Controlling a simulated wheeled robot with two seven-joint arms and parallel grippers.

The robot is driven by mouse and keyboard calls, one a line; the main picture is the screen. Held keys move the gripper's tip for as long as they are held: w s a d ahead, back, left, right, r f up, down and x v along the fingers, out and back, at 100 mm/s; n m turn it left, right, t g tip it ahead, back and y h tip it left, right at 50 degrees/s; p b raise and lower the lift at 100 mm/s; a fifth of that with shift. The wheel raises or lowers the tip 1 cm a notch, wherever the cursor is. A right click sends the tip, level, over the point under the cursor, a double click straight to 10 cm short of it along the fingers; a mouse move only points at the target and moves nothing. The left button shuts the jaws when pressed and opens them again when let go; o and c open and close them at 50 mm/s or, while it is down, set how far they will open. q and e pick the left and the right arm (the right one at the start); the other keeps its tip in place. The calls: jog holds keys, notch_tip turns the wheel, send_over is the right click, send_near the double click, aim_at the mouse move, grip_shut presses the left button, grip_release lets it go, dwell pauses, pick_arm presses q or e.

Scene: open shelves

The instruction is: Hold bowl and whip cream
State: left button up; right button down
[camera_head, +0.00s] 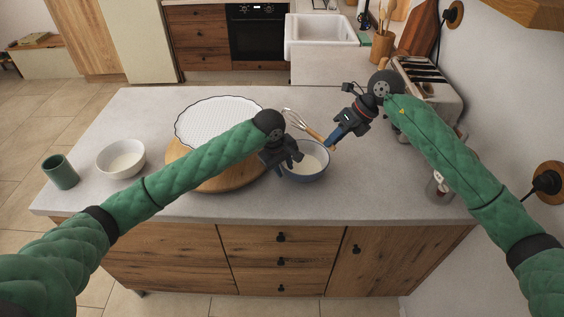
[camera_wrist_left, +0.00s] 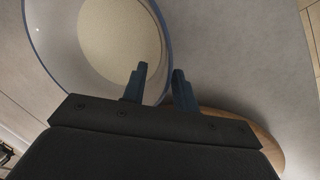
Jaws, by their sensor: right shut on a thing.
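A blue-rimmed bowl (camera_head: 318,176) with pale cream (camera_head: 310,163) in it stands on the counter, right of centre. It also fills the upper left of the left wrist view (camera_wrist_left: 38,50). My left gripper (camera_head: 294,159) is at the bowl's left side. In the left wrist view its two fingers (camera_wrist_left: 160,85) stand apart, with the rim between them. My right gripper (camera_head: 332,140) is shut on the wooden handle of a whisk (camera_head: 296,120). The whisk is tilted, its wire head up and to the left, behind the bowl. The exact grip point is hard to see.
A round wooden board (camera_head: 215,184) with a white patterned dish (camera_head: 215,115) lies left of the bowl. A white bowl (camera_head: 121,172) and a green cup (camera_head: 61,172) stand at far left. A toaster (camera_head: 430,85) stands at right. The counter front is clear.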

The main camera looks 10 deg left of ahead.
pick_arm(q)
jog(key=shift+f, duration=0.1)
grip_shut()
dwell(1.0)
dwell(0.5)
